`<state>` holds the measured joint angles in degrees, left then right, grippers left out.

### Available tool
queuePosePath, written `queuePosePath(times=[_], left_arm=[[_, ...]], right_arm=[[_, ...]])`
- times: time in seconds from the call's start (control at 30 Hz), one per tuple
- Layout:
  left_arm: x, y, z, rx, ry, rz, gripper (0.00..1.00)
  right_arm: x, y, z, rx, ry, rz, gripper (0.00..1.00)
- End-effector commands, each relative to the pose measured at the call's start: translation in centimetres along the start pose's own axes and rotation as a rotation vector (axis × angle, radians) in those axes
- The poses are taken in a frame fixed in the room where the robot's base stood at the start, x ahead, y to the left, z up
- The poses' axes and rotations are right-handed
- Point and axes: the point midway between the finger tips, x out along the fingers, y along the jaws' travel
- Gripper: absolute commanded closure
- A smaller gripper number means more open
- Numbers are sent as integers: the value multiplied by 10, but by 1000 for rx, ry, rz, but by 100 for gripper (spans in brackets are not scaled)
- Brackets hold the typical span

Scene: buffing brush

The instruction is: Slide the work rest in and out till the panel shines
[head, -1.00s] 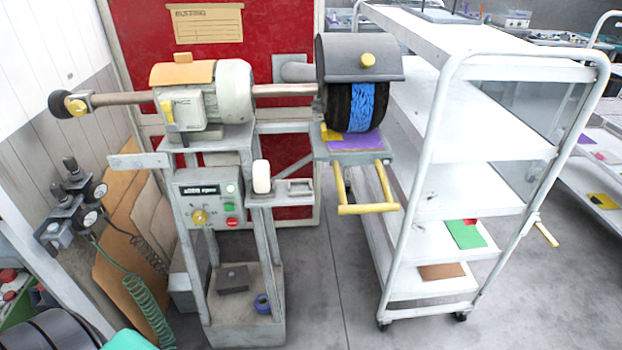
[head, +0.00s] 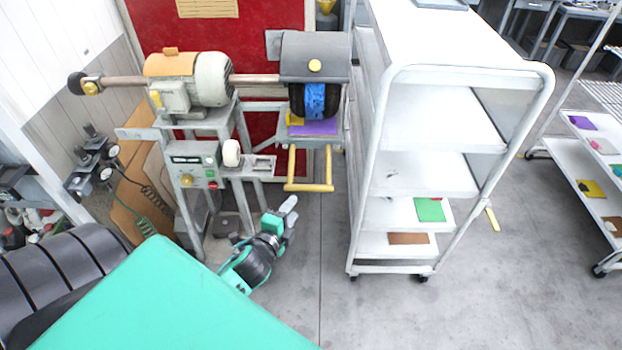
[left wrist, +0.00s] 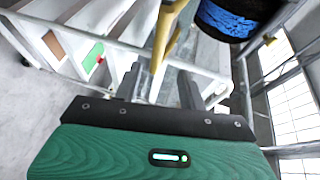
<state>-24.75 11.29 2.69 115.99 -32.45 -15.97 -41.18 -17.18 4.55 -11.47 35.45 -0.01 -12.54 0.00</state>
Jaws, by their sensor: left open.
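The work rest (head: 325,142) sits under the buffing brush (head: 317,100), a dark wheel with a blue band. A purple panel (head: 313,128) lies on it, with a yellow patch beside it. The rest's yellow U-shaped handle (head: 309,187) sticks out toward me. My left gripper (head: 289,212) is open and empty, in front of and below the handle. In the left wrist view the yellow handle (left wrist: 162,38) shows beyond and between the two fingers (left wrist: 158,88); I see no grip on it. The brush (left wrist: 232,15) is at the upper right there. My right gripper is not in view.
A white shelf cart (head: 440,165) stands close to the right of the handle. The machine's control box (head: 195,165) and stand are to the left. Floor in front of the handle is open.

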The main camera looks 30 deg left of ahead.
Motion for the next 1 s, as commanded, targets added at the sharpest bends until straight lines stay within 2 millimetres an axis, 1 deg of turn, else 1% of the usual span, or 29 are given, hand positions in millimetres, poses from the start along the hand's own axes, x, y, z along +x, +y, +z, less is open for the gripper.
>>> queuePosePath(times=[0.17, 0.5, 0.7, 0.83, 1.0], left_arm=[[24, -2, 0, -2, 0, 0, 59], [81, -2, 0, -4, -1, 2, 59], [111, 0, -1, -6, -1, 3, 59], [123, 0, 0, -5, -1, 3, 59], [131, 2, 0, -5, 0, 3, 59]], right_arm=[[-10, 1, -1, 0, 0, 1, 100], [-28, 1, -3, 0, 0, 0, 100], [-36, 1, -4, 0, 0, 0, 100], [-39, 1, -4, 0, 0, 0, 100], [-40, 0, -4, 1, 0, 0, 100]])
